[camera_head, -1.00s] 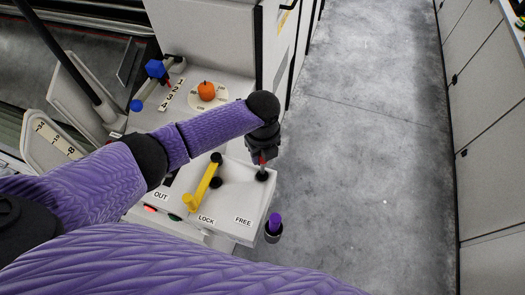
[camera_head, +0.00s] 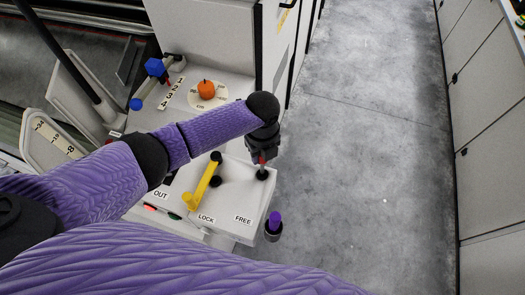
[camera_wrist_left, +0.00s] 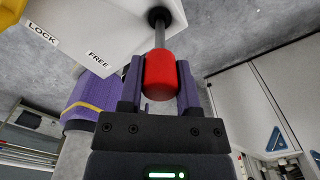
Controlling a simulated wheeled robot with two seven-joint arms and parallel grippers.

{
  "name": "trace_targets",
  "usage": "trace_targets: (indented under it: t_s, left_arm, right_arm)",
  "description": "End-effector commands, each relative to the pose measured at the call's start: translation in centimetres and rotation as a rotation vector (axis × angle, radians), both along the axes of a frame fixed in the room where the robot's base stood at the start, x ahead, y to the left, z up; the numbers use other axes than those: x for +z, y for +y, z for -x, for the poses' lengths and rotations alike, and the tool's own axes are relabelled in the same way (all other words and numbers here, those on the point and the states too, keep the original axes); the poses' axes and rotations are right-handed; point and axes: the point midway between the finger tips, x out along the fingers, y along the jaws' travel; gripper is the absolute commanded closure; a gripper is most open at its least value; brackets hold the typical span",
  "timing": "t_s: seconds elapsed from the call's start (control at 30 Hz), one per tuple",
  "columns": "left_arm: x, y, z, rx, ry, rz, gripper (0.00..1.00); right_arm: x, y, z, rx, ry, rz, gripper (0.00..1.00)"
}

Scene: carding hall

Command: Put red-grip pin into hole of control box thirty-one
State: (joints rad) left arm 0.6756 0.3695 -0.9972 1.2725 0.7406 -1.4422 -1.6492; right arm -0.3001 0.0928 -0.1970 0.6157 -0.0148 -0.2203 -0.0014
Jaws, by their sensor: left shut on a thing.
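The red-grip pin (camera_wrist_left: 161,75) is held between the two fingers of my left gripper (camera_wrist_left: 160,88) in the left wrist view. Its grey metal shaft runs from the red grip to a black-ringed hole (camera_wrist_left: 153,14) in the light grey control box (camera_head: 235,213). The shaft end meets the ring; I cannot tell how deep it sits. In the head view, my left gripper (camera_head: 262,152) is above the hole (camera_head: 262,175) at the box's right edge, and a little of the red grip shows below it.
A yellow lever (camera_head: 204,184) stands on the box, left of the hole, near the LOCK label. An orange knob (camera_head: 206,89) is behind. Grey floor (camera_head: 360,150) to the right is clear.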

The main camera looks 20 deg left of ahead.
Motion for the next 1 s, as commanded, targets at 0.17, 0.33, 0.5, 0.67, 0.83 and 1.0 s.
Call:
trace_targets:
  t_s: [0.17, 0.33, 0.5, 0.67, 0.83, 1.0]
  left_arm:
    - [-0.6, 0.0, 0.0, 0.0, 0.0, 0.0, 1.0]
    - [-1.0, 0.0, 0.0, 0.0, 0.0, 0.0, 1.0]
    - [-1.4, 0.0, 0.0, 0.0, 0.0, 0.0, 1.0]
    - [-1.8, 0.0, 0.0, 0.0, 0.0, 0.0, 1.0]
    - [-2.2, 0.0, 0.0, -0.001, 0.0, 0.0, 1.0]
    - [-2.7, 0.0, 0.0, -0.001, 0.0, 0.0, 1.0]
  right_arm:
    - [-0.4, 0.0, 0.0, 0.0, 0.001, 0.0, 0.0]
    - [-0.8, 0.0, 0.1, 0.0, 0.002, 0.0, 0.0]
    - [-1.1, 0.0, 0.1, 0.0, 0.002, -0.001, 0.0]
    - [-1.4, 0.0, 0.1, 0.0, 0.003, 0.0, 0.0]
    - [-1.7, 0.1, 0.1, -0.001, 0.004, -0.002, 0.0]
    - [-2.1, 0.2, 0.1, -0.001, 0.004, -0.003, 0.0]
